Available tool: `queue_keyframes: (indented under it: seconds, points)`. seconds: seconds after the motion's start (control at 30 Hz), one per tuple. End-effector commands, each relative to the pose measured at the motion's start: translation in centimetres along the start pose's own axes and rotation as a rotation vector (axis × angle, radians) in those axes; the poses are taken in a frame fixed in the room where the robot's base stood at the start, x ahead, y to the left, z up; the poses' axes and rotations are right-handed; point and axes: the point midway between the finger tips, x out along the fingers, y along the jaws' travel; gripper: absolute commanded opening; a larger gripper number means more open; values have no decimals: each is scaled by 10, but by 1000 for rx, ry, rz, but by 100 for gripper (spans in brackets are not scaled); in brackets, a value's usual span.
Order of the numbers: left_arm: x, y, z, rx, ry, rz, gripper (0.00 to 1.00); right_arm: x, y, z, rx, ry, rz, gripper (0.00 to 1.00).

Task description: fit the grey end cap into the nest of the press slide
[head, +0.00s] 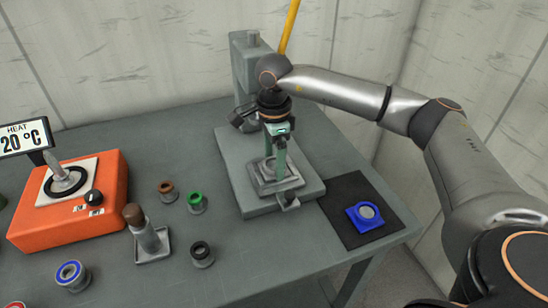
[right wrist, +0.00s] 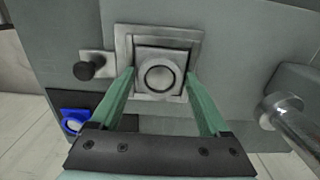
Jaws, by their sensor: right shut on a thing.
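The grey end cap (right wrist: 160,77), a square block with a dark ring on its face, is between the fingers of my right gripper (right wrist: 160,80) in the right wrist view. My right gripper (head: 277,160) is shut on it, pointing down over the press slide in the head view. The square frame of the nest (right wrist: 124,42) surrounds the cap in the wrist view, with the cap toward the near side. I cannot tell whether the cap sits in the nest or just above it. My left gripper is not in view.
The press (head: 240,70) has a yellow lever (head: 290,25). A blue part (head: 366,217) lies on a black mat (head: 345,195) right of the press. An orange heater (head: 110,185), a brown-topped tool (head: 143,230) and several small flanged rings stand left; bare table lies between.

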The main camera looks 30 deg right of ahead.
Motion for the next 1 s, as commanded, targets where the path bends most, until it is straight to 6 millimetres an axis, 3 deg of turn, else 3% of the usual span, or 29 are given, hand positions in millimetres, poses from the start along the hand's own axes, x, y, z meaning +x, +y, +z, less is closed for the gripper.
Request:
queue_keyframes:
  seconds: [0.53, 0.57, 0.73, 1.0]
  points:
    - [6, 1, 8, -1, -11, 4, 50, 15, 1, 0, 0, 1, 4, 1]
    - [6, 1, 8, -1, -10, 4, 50, 16, 2, 0, 0, 2, 6, 81]
    - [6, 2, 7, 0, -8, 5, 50, 17, 2, 1, 0, 0, 7, 100]
    - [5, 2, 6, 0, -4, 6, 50, 16, 2, 2, -2, -2, 9, 100]
